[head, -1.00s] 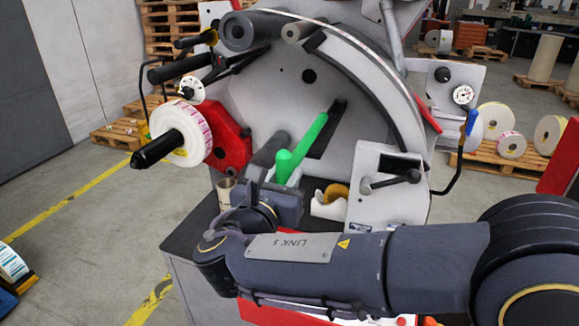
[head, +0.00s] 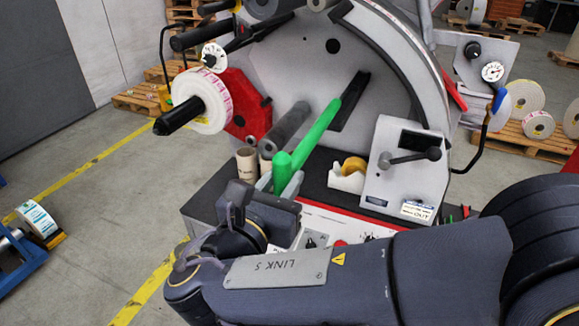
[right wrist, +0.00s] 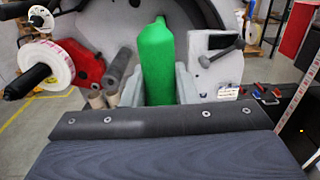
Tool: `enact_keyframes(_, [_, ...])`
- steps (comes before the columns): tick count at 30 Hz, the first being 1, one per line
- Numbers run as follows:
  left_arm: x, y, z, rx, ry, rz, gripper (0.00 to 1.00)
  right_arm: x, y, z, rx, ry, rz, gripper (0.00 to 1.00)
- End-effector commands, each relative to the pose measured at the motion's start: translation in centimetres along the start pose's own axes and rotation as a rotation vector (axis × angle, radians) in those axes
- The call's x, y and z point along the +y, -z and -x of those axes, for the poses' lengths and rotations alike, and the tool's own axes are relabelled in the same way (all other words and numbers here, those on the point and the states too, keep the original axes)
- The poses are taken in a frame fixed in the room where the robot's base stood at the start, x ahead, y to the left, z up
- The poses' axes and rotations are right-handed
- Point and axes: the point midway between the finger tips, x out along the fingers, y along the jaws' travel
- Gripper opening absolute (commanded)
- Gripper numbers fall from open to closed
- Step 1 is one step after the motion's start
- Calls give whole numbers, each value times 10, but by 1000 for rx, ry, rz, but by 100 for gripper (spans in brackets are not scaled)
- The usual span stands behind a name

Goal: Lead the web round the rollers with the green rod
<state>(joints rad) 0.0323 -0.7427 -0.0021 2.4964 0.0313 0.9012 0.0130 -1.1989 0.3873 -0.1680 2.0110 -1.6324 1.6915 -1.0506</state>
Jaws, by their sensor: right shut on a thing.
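The green rod (head: 318,128) slants from my right gripper up to a dark slot in the machine's grey round plate (head: 300,70). My right gripper (head: 281,182) is shut on the rod's near end. The rod (right wrist: 157,60) stands between the two pale fingers (right wrist: 157,88) in the right wrist view. A white label roll with pink print (head: 207,103) sits on a black spindle at the left of the machine. A grey roller (head: 287,128) lies left of the rod, apart from it. I cannot make out the web's path. My left gripper is not in view.
A tape dispenser (head: 347,175) and cardboard cores (head: 247,162) stand on the machine's dark ledge. A grey lever box (head: 405,170) is to the right of the rod. The red guide block (head: 238,105) is behind the label roll.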

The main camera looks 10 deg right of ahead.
Motion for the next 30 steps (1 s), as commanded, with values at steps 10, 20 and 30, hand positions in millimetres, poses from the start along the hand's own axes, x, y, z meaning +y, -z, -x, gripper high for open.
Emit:
enact_keyframes(10, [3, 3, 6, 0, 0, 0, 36, 1, -1, 36, -1, -2, 0, 0])
enact_keyframes(20, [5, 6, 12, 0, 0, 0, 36, 1, -1, 69, -1, -3, 0, 0])
enact_keyframes(30, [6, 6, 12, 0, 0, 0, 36, 0, 0, 79, -1, 1, -1, 0])
